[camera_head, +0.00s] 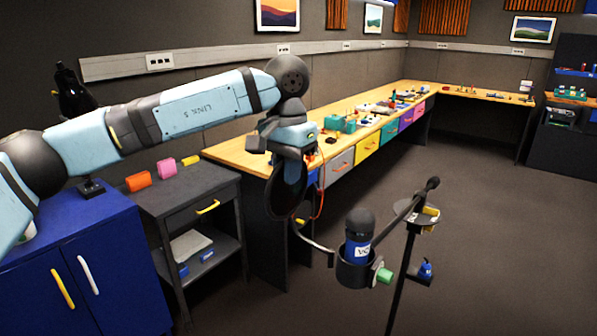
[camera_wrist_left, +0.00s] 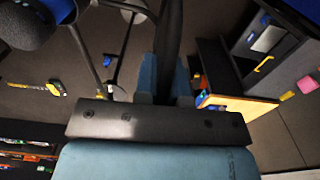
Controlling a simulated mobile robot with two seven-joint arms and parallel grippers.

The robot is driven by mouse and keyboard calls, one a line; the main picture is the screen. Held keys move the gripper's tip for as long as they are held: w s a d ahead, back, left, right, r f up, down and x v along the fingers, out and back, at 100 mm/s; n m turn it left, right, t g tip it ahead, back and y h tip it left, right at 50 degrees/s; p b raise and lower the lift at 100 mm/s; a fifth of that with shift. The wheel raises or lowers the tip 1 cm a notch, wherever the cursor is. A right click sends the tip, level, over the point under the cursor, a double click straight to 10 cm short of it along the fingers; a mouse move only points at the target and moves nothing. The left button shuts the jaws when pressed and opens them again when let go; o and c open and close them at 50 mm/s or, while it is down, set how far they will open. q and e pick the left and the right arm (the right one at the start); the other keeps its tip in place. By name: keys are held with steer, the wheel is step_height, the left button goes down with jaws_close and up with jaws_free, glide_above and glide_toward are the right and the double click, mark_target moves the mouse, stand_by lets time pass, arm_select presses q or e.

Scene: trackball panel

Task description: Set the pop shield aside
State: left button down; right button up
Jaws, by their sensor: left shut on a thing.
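The pop shield (camera_head: 287,188) is a round black disc, upright and seen at a slant in the head view. My left gripper (camera_head: 291,148) is shut on its upper part from above. In the left wrist view the disc (camera_wrist_left: 168,35) shows edge-on between the fingers of my left gripper (camera_wrist_left: 166,88). A thin curved arm (camera_head: 312,242) runs from near the disc's lower edge to the microphone holder; I cannot tell whether it is fixed to the disc. The dark microphone (camera_head: 358,238) stands upright in its holder, right of the disc. My right gripper is not in view.
A black stand pole (camera_head: 402,265) with a boom and small trays stands right of the microphone. A grey cart (camera_head: 185,200) with colored blocks and a blue cabinet (camera_head: 100,265) are at the left. A long workbench (camera_head: 240,153) runs behind. Open floor lies right.

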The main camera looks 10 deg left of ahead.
arm_select(q)
steer(key=shift+w, duration=0.1)
stand_by(0.5)
steer(key=c, duration=1.2)
jaws_free()
steer(key=shift+d, duration=0.15)
step_height(320, 180, up, 14)
steer(key=shift+f, duration=0.1)
